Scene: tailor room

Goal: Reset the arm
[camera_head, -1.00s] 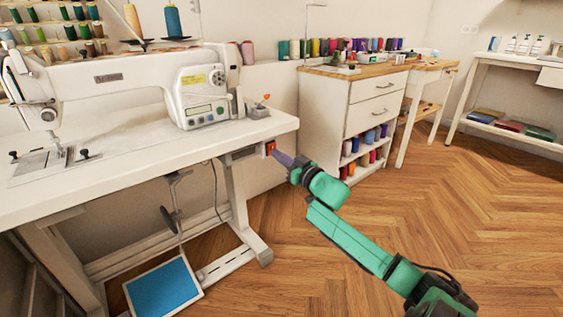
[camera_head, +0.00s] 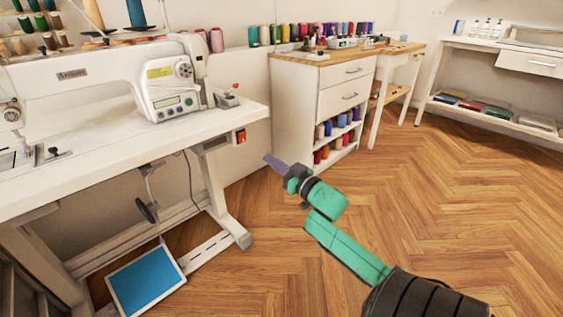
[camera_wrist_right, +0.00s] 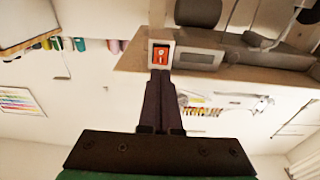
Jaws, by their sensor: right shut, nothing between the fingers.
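My right arm, green and black, reaches in from the lower right in the head view. Its right gripper (camera_head: 274,162) has purple fingers, which are shut and empty. It is in the air to the right of the sewing table's front leg, apart from the red switch (camera_head: 241,137) under the table's right end. In the right wrist view the closed fingers (camera_wrist_right: 160,80) point at the red switch (camera_wrist_right: 161,57) in its pale housing. My left gripper is not in view.
A white sewing table (camera_head: 110,150) with a sewing machine (camera_head: 165,90) stands at left, a blue pedal (camera_head: 145,280) below it. A white cabinet (camera_head: 290,110) with thread spools stands behind. The wooden floor (camera_head: 440,200) at right is clear.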

